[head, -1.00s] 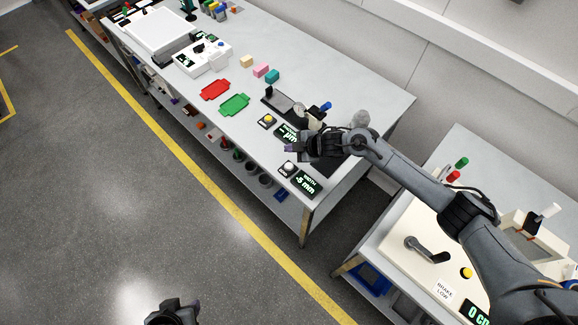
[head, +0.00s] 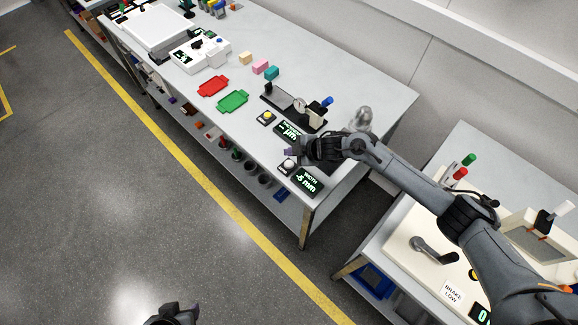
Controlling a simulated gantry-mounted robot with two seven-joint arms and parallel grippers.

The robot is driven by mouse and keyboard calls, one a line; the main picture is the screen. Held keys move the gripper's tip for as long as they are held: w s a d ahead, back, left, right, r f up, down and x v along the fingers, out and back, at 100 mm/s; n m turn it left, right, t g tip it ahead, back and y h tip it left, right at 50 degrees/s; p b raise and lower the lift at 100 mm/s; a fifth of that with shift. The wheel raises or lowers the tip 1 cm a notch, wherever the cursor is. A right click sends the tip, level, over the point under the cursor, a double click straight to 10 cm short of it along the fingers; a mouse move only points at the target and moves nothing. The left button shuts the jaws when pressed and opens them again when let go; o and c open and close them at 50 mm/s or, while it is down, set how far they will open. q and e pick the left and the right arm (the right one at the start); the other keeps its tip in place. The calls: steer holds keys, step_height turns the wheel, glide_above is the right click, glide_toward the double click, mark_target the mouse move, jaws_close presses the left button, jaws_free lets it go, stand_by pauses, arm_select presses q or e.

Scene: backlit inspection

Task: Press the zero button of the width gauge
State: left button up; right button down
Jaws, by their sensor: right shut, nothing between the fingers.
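The width gauge's display (head: 308,181) reads "WIDTH -5 mm" near the front right corner of the table. Its white round button (head: 289,165) sits on a small dark box just left of the display. My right gripper (head: 291,151) is shut and empty, with its fingertips close above and behind the white button. I cannot tell whether they touch it. The gripper and wrist hide part of the table behind the gauge. My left gripper (head: 185,311) is only partly in view at the bottom edge, over the floor, and its fingers cannot be read.
A yellow button (head: 267,118) and a second display (head: 287,132) reading µm stand left of my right gripper. Behind it is a dark dial gauge stand (head: 290,107). Green (head: 233,101) and red (head: 213,86) trays lie further left. A side bench with a crank (head: 435,251) is at right.

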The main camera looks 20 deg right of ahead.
mark_target(291, 165)
step_height(291, 165, down, 3)
steer(key=shift+f+b, duration=0.2)
steer(key=shift+b, duration=0.75)
steer(key=shift+f, duration=0.35)
arm_select(q)
step_height(291, 165, down, 3)
steer(key=shift+a+f, duration=0.1)
steer(key=shift+f, duration=0.1)
stand_by(0.4)
steer(key=shift+b, duration=0.3)
arm_select(e)
steer(key=shift+f, duration=0.2)
arm_select(q)
steer(key=shift+f, duration=0.2)
arm_select(e)
steer(key=shift+f, duration=0.3)
